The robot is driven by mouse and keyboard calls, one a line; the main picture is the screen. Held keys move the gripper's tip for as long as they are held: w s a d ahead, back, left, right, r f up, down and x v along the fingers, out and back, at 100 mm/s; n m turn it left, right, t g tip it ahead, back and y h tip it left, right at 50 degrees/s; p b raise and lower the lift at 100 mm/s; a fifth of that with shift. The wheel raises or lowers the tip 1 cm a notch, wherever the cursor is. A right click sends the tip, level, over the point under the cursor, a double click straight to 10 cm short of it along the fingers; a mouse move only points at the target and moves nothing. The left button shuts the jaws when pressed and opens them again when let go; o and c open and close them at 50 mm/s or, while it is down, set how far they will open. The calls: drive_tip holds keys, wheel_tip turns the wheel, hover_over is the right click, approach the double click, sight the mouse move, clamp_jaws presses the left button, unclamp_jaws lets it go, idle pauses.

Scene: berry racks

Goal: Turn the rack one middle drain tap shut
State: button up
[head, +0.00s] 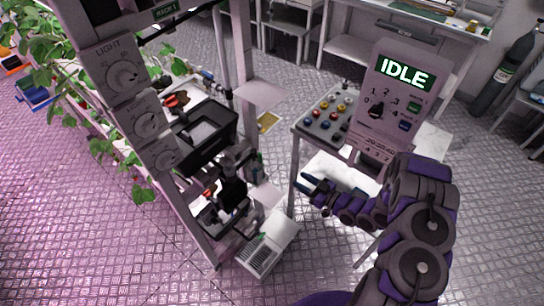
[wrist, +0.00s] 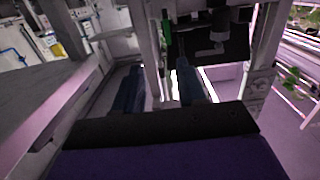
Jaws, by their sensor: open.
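Rack one (head: 172,160) stands left of centre in the head view, under a green sign at its top. Its middle drain tap is too small and dark for me to pick out with certainty. A small upright green part (wrist: 167,38) shows at the rack in the wrist view; I cannot tell whether it is the tap's handle. My gripper (head: 309,187) is to the right of the rack, pointing left towards it. In the wrist view my gripper (wrist: 160,88) has two blue fingers apart with nothing between them. It touches nothing that I can see.
A control panel reading IDLE (head: 402,72) stands right, above my arm. A small table with coloured knobs (head: 328,115) is close behind my gripper. A white slotted box (head: 268,244) sits on the floor by the rack. Dark trays (head: 205,134) fill the rack. Floor is free at front.

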drive_tip(key=b, duration=0.3)
approach(262, 158)
drive_tip(key=shift+y, duration=0.3)
drive_tip(key=x, duration=0.7)
drive_tip(key=shift+w+a+f, duration=0.15)
drive_tip(key=shift+a+f, duration=0.1)
drive_tip(key=shift+a, duration=0.05)
drive_tip(key=shift+w+a+r, duration=0.1)
drive_tip(key=shift+w+a, duration=0.35)
drive_tip(key=shift+w, duration=0.1)
drive_tip(key=shift+c, duration=0.3)
clamp_jaws()
